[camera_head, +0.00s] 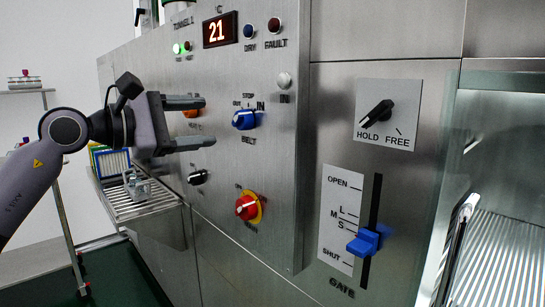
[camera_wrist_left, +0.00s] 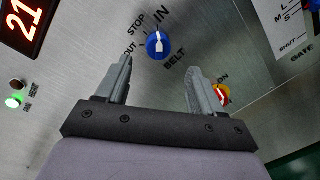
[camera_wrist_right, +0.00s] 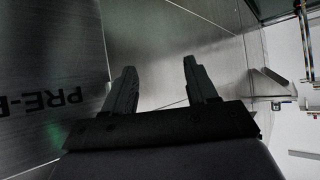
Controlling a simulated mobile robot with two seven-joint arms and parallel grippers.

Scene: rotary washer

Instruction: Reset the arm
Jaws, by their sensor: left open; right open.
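My left gripper (camera_head: 208,122) is open and empty. Its two fingers point at the steel control panel (camera_head: 275,180), left of the blue BELT knob (camera_head: 245,119) in the head view. The left wrist view shows the knob (camera_wrist_left: 158,44) beyond the open fingertips (camera_wrist_left: 158,65), with clear space between them. The knob's white mark faces the upper labels; its exact setting is hard to tell. My right gripper (camera_wrist_right: 159,66) shows only in its own wrist view. It is open and empty, facing plain metal panels.
The panel carries a lit 21 display (camera_head: 220,30), a red-yellow knob (camera_head: 247,207), a black HOLD/FREE switch (camera_head: 377,113) and a blue GATE slider (camera_head: 366,242) near SHUT. A wire rack shelf (camera_head: 140,206) juts out at left. A ribbed opening (camera_head: 500,260) lies at right.

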